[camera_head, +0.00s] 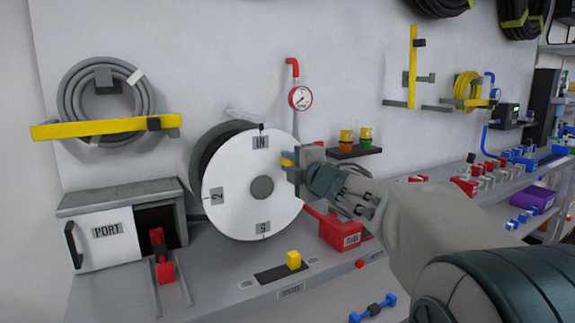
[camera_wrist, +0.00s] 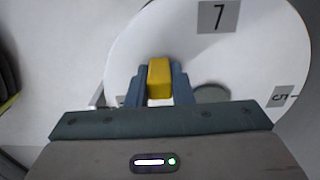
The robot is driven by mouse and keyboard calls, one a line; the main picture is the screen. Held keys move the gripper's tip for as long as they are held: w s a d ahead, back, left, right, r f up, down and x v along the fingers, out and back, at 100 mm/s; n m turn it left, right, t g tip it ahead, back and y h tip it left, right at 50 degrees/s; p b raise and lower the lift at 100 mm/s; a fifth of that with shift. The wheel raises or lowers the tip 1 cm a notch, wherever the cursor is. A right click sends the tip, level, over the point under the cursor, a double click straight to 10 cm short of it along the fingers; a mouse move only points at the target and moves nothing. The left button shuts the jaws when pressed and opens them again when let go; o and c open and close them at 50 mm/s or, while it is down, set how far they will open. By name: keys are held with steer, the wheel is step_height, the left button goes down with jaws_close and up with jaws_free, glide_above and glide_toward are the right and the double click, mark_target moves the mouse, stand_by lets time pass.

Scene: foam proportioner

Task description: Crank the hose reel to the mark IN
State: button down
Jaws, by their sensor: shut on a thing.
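The hose reel (camera_head: 235,172) is a white disc with a grey hub, mounted upright at the wall. Its IN label (camera_head: 261,142) is at the top, just under a small dark mark (camera_head: 261,126) at the rim. My gripper (camera_head: 291,165) is at the disc's right edge, shut on the yellow crank handle (camera_head: 287,160). In the wrist view the handle (camera_wrist: 159,78) sits between both fingers, in front of the white disc. A label reading 7 (camera_wrist: 217,16) shows above it.
A grey PORT cabinet (camera_head: 107,231) and a red lever (camera_head: 161,257) stand left of the reel. A yellow knob (camera_head: 293,260) sits on the bench below. A red box (camera_head: 343,233) and a small shelf with cups (camera_head: 358,151) are close to my gripper.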

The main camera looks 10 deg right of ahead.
steer(key=c, duration=1.3)
jaws_free()
steer(key=shift+a+r, duration=0.1)
steer(key=shift+a, duration=0.05)
steer(key=p+v, duration=0.1)
steer(key=v, duration=1.3)
steer(key=shift+p, duration=0.35)
